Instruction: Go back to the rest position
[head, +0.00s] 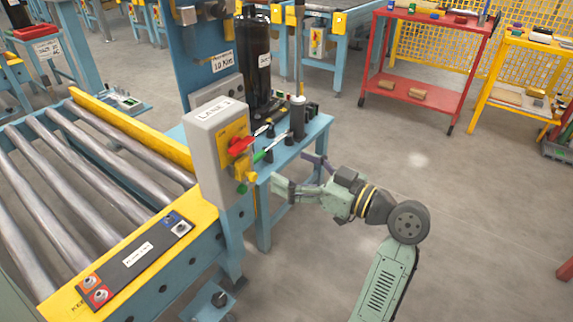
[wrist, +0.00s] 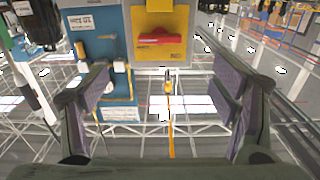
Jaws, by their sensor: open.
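My gripper (head: 297,173) is open and empty, to the right of the grey switch box (head: 215,145) and beside the small blue bench. Its two fingers stand well apart, with purple-grey pads in the wrist view (wrist: 163,80). The red handle (head: 240,146) sits on the box's yellow plate. It also shows ahead of the fingers in the wrist view (wrist: 160,40), lying level and apart from them. A small yellow item (head: 243,186) hangs below the handle; I cannot tell its exact kind.
The blue bench (head: 318,128) carries a dark cylinder (head: 256,65) and screwdriver-like tools. A roller conveyor (head: 95,165) with a yellow edge lies left. A red cart (head: 425,62) and yellow cart (head: 515,75) stand at the back right.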

